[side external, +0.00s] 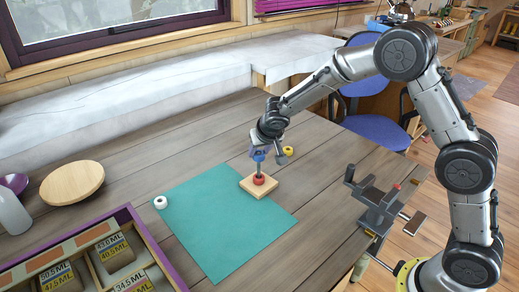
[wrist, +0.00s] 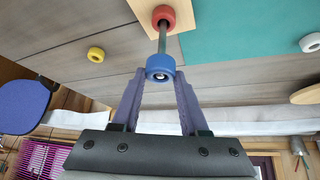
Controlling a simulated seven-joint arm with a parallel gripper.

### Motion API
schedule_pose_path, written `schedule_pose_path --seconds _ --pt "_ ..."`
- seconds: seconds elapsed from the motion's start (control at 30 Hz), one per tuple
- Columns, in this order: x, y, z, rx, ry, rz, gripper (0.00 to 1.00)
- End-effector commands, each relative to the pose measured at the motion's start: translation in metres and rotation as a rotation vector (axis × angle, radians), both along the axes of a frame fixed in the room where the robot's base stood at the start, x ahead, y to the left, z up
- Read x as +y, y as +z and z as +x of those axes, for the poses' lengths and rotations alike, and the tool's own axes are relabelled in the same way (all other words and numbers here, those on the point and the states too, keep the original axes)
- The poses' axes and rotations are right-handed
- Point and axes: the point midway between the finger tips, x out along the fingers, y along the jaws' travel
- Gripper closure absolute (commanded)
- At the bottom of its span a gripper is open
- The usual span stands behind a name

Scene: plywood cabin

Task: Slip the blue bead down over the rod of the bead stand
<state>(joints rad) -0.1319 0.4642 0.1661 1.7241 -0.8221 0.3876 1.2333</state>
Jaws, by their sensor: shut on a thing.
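My gripper (wrist: 160,78) is shut on the blue bead (wrist: 160,66), with one finger on each side of it. In the side view the blue bead (side external: 258,156) is at the upper end of the rod (side external: 259,168), below my gripper (side external: 259,150). The rod stands upright on the square wooden base (side external: 249,187) of the bead stand. A red bead (side external: 259,179) sits around the rod at the base. In the wrist view the rod (wrist: 162,40) runs from the red bead (wrist: 163,15) to the blue bead. A pale spot shows in the blue bead's hole; I cannot tell how far the rod enters.
A yellow bead (side external: 288,150) lies on the table behind the stand. A white bead (side external: 160,202) lies at the teal mat's (side external: 215,235) left edge. A round wooden board (side external: 72,183) and a compartment tray (side external: 135,222) are at left; a vise (side external: 375,210) is at right.

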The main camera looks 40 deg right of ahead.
Motion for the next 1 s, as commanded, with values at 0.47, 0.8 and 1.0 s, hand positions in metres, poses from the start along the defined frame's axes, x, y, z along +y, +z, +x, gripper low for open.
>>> schedule_pose_path --seconds 0.47,0.8,1.0 --pt "0.0 0.0 0.0 0.0 0.0 0.0 0.21" --pt "0.004 0.014 -0.007 -0.003 0.001 0.0 0.21" --pt "0.013 0.048 -0.027 -0.006 0.002 0.001 0.21"
